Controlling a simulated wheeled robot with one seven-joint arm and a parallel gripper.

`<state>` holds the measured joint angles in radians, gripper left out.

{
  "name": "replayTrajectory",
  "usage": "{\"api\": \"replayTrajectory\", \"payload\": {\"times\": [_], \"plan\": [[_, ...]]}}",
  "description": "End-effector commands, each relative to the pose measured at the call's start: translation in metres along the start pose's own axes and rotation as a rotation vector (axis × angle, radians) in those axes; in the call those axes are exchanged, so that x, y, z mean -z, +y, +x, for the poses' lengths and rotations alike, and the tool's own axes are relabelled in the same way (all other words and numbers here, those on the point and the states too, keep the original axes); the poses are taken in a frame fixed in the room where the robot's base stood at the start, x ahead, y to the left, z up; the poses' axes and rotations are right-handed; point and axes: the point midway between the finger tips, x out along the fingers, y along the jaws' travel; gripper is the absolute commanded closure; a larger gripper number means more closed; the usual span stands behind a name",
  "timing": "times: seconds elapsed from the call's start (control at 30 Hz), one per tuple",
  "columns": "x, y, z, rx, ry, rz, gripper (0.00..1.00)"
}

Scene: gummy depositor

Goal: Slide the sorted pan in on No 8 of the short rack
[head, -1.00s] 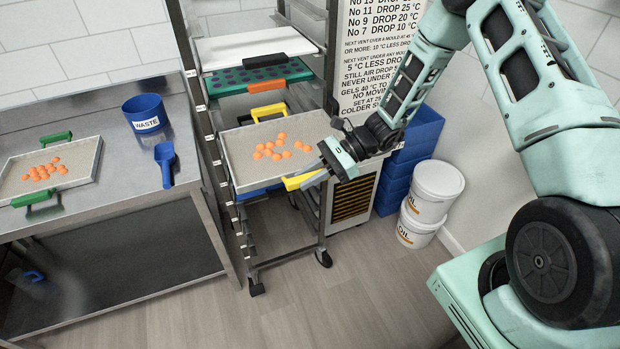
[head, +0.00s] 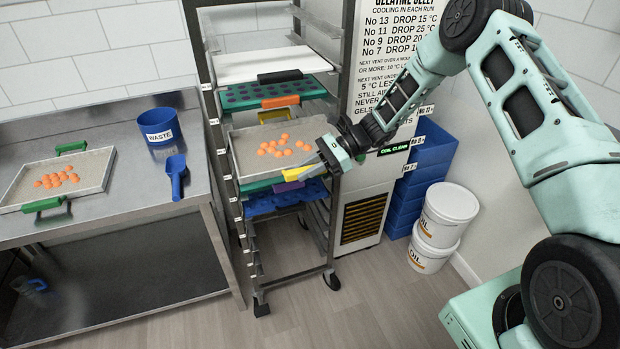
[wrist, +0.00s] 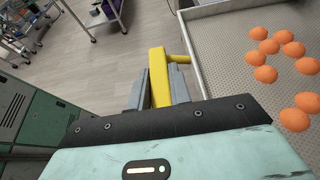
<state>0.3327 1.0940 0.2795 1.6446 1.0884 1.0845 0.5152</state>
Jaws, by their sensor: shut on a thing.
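The pan with yellow handles (head: 240,163) holds several orange gummies and sits inside the short rack (head: 223,150), roughly level. My gripper (head: 305,172) is shut on its near yellow handle (head: 293,175), at the pan's front right. In the wrist view the yellow handle (wrist: 158,75) is between the jaws of my gripper (wrist: 158,92), with the pan (wrist: 215,60) and its orange pieces to the right. The pan's far yellow handle (head: 279,114) shows at the back. I cannot read which runner number the pan is on.
Above it are a teal mould tray (head: 240,99) with an orange handle and a white tray (head: 250,67). Just below are a tray with a purple handle (head: 288,187) and a blue mould (head: 265,205). A green-handled pan (head: 104,178), waste tub (head: 160,130) and scoop (head: 177,175) stand on the left bench.

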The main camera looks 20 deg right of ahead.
Motion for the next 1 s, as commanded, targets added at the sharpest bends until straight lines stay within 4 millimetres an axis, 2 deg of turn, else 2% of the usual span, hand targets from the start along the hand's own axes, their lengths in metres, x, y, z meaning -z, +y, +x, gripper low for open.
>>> {"api": "replayTrajectory", "payload": {"times": [0.7,1.0], "plan": [[0.004,-0.068,0.001,0.002,-0.001,-0.005,1.0],[0.002,-0.078,0.0,0.001,0.0,-0.004,1.0]]}}
